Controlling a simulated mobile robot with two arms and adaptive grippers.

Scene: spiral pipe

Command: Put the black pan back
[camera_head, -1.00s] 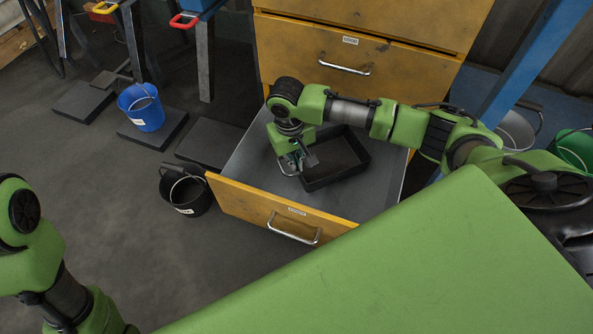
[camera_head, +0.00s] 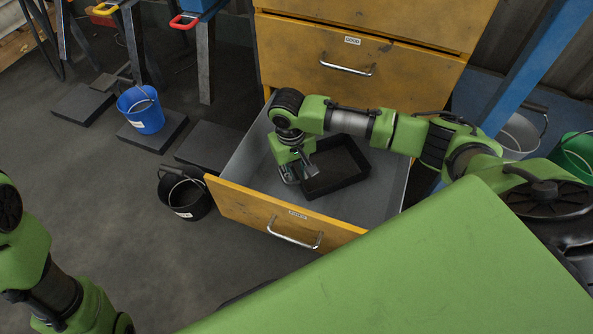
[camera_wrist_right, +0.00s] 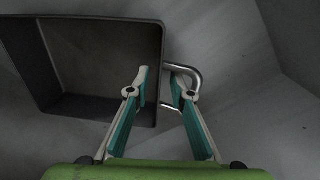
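The black pan (camera_head: 340,170) is a rectangular, empty, dark tray with a bent metal handle. It rests inside the open drawer (camera_head: 385,190) of the yellow cabinet. In the right wrist view the pan (camera_wrist_right: 95,60) fills the upper left, with its silver handle (camera_wrist_right: 197,78) on its right side. My right gripper (camera_head: 300,176) is low in the drawer at the pan's left end. In the wrist view the gripper (camera_wrist_right: 163,82) is open, its fingers apart at the pan's wall and over the handle; contact cannot be told. My left arm shows at the lower left, its gripper outside the view.
The drawer's yellow front (camera_head: 250,211) and the cabinet (camera_head: 370,60) bound the space around the pan. A black bucket (camera_head: 187,196) stands left of the drawer, and a blue bucket (camera_head: 143,110) stands on a dark slab farther back. Grey and green buckets are at the right.

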